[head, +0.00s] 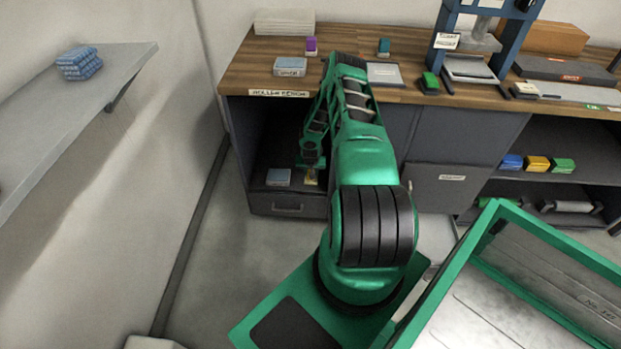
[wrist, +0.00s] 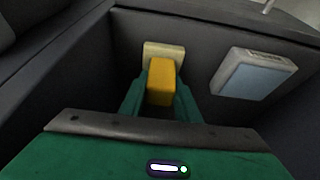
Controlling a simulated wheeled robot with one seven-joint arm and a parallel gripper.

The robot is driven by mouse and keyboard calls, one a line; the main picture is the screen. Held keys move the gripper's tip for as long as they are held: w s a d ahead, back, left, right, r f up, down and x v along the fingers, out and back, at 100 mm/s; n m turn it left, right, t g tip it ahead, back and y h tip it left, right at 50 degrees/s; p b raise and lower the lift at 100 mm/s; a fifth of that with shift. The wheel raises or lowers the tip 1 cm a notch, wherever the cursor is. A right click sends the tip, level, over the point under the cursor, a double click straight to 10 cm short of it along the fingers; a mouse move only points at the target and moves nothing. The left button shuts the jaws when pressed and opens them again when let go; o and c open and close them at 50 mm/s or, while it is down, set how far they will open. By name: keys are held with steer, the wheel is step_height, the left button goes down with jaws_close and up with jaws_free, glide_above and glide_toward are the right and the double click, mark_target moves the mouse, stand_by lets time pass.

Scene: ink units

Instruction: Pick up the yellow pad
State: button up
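The yellow pad (wrist: 160,80), a yellow block with a pale cream part (wrist: 163,51) at its far end, is inside the dark open compartment under the bench. My gripper (wrist: 161,92) has its two green fingers along both sides of the yellow block, with no clear gap visible, so it looks shut on it. In the head view, my gripper (head: 310,163) reaches down into the compartment at the bench's left end. Only a small yellowish bit of the pad (head: 311,178) shows below it there.
A blue-topped pale box (wrist: 252,75) lies to the right in the wrist view; the head view shows it left of my gripper (head: 278,177). Compartment walls stand close around. The wooden bench top (head: 245,75) is above. Blue, yellow (head: 537,164) and green blocks sit on the right shelf.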

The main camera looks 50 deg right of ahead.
steer(key=shift+r, duration=0.1)
steer(key=shift+c, duration=0.5)
steer(key=shift+r, duration=0.5)
steer(key=r, duration=0.1)
steer(key=a+r, duration=0.1)
steer(key=r, duration=0.1)
steer(key=shift+w+r, duration=0.1)
steer(key=shift+r, duration=0.15)
steer(key=a+r, duration=0.6)
steer(key=a, duration=0.5)
steer(key=shift+s+r, duration=0.2)
steer(key=shift+s, duration=0.05)
steer(key=w+a+r+n+t+y, duration=0.1)
steer(key=w+a+r+n, duration=0.1)
steer(key=a+r, duration=0.6)
steer(key=w+a+r+n+y, duration=0.1)
steer(key=a+r+n, duration=0.2)
steer(key=a+r, duration=0.45)
steer(key=s+a+r+n, duration=0.2)
steer(key=a+r, duration=0.3)
steer(key=a, duration=0.2)
steer(key=s+a+r+n+y, duration=0.1)
steer(key=s+a+r+n, duration=0.2)
steer(key=a+r, duration=0.3)
steer(key=shift+s+a+y, duration=0.15)
steer(key=shift+a+y, duration=0.15)
steer(key=shift+a, duration=0.4)
